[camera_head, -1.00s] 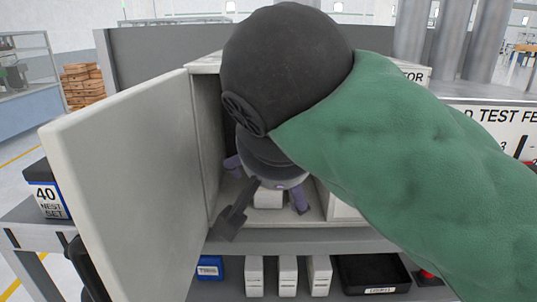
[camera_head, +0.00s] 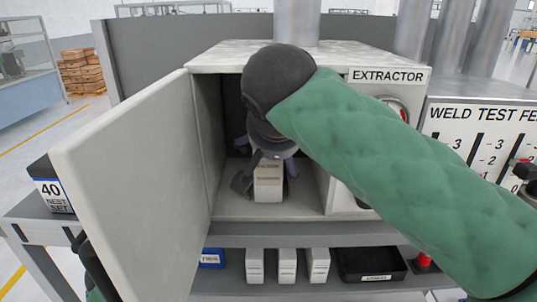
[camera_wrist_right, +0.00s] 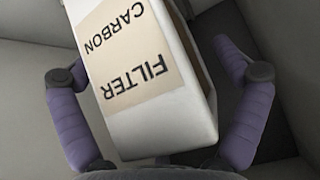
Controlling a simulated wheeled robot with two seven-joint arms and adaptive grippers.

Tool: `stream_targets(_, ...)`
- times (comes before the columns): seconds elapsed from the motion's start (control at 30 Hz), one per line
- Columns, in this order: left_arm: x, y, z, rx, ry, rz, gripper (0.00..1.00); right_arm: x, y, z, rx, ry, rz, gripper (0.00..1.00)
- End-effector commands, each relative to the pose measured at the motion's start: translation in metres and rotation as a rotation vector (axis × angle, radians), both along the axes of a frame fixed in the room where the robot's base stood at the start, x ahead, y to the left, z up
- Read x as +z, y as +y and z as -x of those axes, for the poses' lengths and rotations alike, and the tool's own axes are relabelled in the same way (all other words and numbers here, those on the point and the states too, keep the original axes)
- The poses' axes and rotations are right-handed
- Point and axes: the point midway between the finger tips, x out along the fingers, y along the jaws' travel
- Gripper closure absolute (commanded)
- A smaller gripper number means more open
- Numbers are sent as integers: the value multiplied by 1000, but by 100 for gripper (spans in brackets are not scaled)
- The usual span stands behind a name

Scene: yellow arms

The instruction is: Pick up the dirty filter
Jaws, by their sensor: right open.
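A white box-shaped filter (camera_head: 268,190) stands inside the open extractor cabinet (camera_head: 232,214). In the right wrist view the filter (camera_wrist_right: 158,95) fills the middle, and its label reads CARBON FILTER. My right gripper (camera_head: 266,174) is inside the cabinet at the filter, coming in from above and in front. Its purple-padded fingers are open, one on each side of the filter, with visible gaps in the wrist view. Its wrist hides the upper cabinet interior. A dark part of my left arm shows at lower left, mostly hidden behind the door; its jaws are not clear.
The cabinet door (camera_head: 135,170) stands wide open on the left. Several white boxes (camera_head: 287,267), a blue bin (camera_head: 212,258) and a black tray (camera_head: 370,265) sit on the shelf below. The EXTRACTOR panel (camera_head: 388,77) is close on the right.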

Motion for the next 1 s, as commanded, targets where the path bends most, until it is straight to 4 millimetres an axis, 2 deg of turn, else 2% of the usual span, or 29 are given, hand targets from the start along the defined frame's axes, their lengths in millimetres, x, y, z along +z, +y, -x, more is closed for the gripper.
stream_targets(0.17,0,0,0,0,0,0,60,0,0,0,0,0,0,3)
stream_targets(0.27,0,0,0,0,0,0,60,0,0,0,0,0,0,28)
stream_targets(0.4,0,0,0,0,0,0,60,0,0,0,0,0,0,67)
stream_targets(1.0,2,0,0,0,0,0,60,2,-2,-2,0,0,0,68)
